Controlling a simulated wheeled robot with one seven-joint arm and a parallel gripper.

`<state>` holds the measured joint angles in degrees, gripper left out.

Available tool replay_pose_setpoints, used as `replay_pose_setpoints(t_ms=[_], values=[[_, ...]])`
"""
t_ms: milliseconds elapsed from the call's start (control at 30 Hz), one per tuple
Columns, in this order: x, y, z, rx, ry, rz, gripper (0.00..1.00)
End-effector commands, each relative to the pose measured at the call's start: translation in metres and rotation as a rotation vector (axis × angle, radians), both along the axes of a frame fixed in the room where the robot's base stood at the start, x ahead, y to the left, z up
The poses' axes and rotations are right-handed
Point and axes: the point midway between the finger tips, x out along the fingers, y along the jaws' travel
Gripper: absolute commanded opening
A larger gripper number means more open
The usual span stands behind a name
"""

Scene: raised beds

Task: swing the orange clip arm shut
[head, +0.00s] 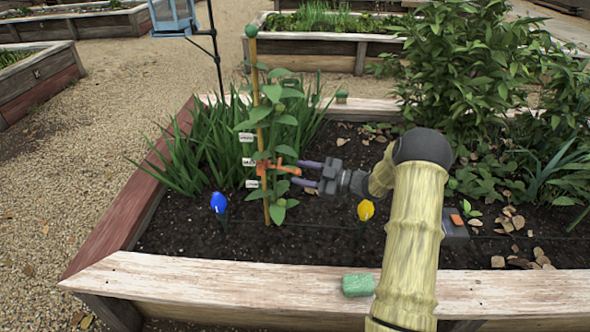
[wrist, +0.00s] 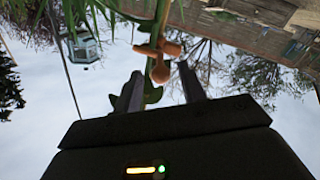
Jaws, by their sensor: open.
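The orange clip (head: 264,166) sits on a bamboo stake (head: 257,110) with a green plant tied close to it. Its orange arm (head: 286,169) sticks out to the right, toward my gripper. My gripper (head: 305,174) is open and empty, reaching in from the right with its fingers just short of the clip arm. In the wrist view the clip (wrist: 150,50) shows above and between the open fingers (wrist: 160,88), with a rounded knob hanging toward them. Leaves hide part of the clip in the head view.
A blue bulb-shaped marker (head: 218,203) and a yellow one (head: 365,210) stand in the soil. A green block (head: 358,285) lies on the bed's front board (head: 240,285). Leafy bushes (head: 470,70) fill the right. White tags (head: 248,161) hang on the stake.

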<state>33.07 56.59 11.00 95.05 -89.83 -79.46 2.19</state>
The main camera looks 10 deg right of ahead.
Motion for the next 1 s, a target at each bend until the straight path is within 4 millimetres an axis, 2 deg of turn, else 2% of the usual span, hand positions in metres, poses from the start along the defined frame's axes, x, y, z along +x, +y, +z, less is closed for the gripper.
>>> replay_pose_setpoints(t_ms=[100,600,800,1000], values=[[-0.013,-0.022,0.003,0.0,0.001,-0.004,0.41],[-0.065,-0.105,0.002,-0.001,-0.001,-0.004,0.41],[-0.075,-0.12,0.0,0.0,0.0,-0.001,0.41],[-0.075,-0.121,0.0,0.0,-0.001,-0.001,0.41]])
